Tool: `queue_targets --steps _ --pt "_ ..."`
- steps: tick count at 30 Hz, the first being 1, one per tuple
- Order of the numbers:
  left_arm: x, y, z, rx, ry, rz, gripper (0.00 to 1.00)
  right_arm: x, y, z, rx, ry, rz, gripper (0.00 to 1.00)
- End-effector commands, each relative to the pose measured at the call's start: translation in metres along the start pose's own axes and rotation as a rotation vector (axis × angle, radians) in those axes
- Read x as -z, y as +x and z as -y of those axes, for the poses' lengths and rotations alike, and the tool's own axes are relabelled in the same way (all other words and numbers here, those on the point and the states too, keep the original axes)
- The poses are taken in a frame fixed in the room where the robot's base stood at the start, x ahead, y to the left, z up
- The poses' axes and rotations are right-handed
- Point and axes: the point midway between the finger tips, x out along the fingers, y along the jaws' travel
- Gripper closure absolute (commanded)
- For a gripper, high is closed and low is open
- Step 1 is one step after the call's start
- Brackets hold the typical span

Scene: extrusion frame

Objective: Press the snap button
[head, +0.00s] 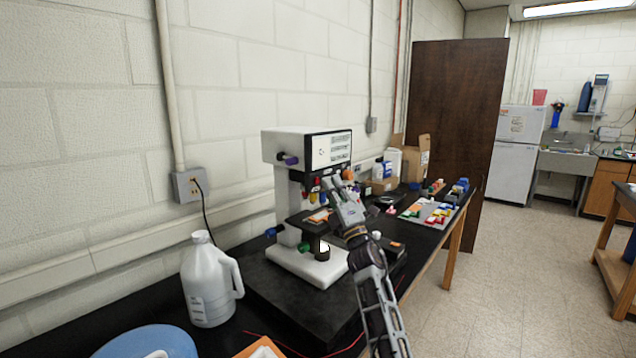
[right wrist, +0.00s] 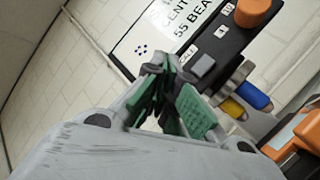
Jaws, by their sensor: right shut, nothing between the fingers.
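A white microscope (head: 305,146) stands on the black bench. In the right wrist view its panel shows a black strip (right wrist: 222,45) with a grey square button (right wrist: 203,65) and an orange knob (right wrist: 256,12). Which control is the snap button cannot be read for certain. My right gripper (head: 332,184) is in front of the microscope, below its head. In the right wrist view the green-padded fingers (right wrist: 170,72) are shut and empty, with their tips just left of the grey button. I cannot tell whether they touch the panel. My left gripper is not in view.
A white jug (head: 209,282) stands left of the microscope. A blue round object (head: 146,343) is at the bottom left. Coloured items on a tray (head: 428,215), bottles and a cardboard box (head: 416,158) are further back. The floor right of the bench is clear.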

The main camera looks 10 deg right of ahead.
Motion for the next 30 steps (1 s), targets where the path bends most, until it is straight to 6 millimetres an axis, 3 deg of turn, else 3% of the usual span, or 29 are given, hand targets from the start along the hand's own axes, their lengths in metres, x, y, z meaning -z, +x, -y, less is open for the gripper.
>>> queue_targets --steps 30 --pt "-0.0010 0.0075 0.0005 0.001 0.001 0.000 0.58 0.0043 0.0061 0.0037 0.000 0.000 0.000 1.00"
